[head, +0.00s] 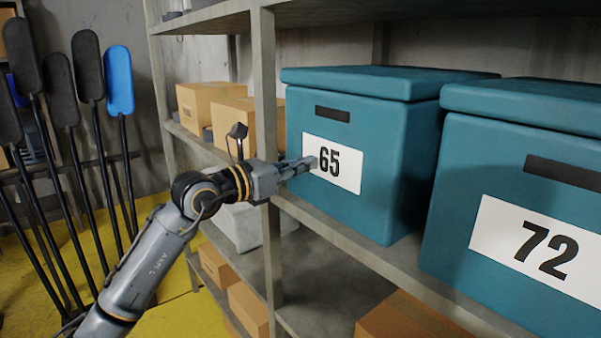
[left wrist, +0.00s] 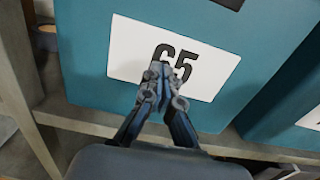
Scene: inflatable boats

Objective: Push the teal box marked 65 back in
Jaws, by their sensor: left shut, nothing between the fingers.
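The teal box marked 65 (head: 350,210) stands upright on a grey shelf with its lid on and a white number label on its front. Its front face also fills much of the left wrist view (left wrist: 85,75). My left gripper (head: 312,163) is shut and empty, with its fingertips at the left part of the label. In the left wrist view the fingertips (left wrist: 158,70) cover the lower part of the number. They look to be touching or very close to the face; I cannot tell which. My right gripper is not in view.
A teal box marked 72 (head: 480,165) stands to the right on the same shelf (head: 400,262), with a narrow gap between. A grey shelf post (head: 265,90) rises just left of box 65. Cardboard boxes (head: 235,115) sit left, and several paddles (head: 119,80) lean at far left.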

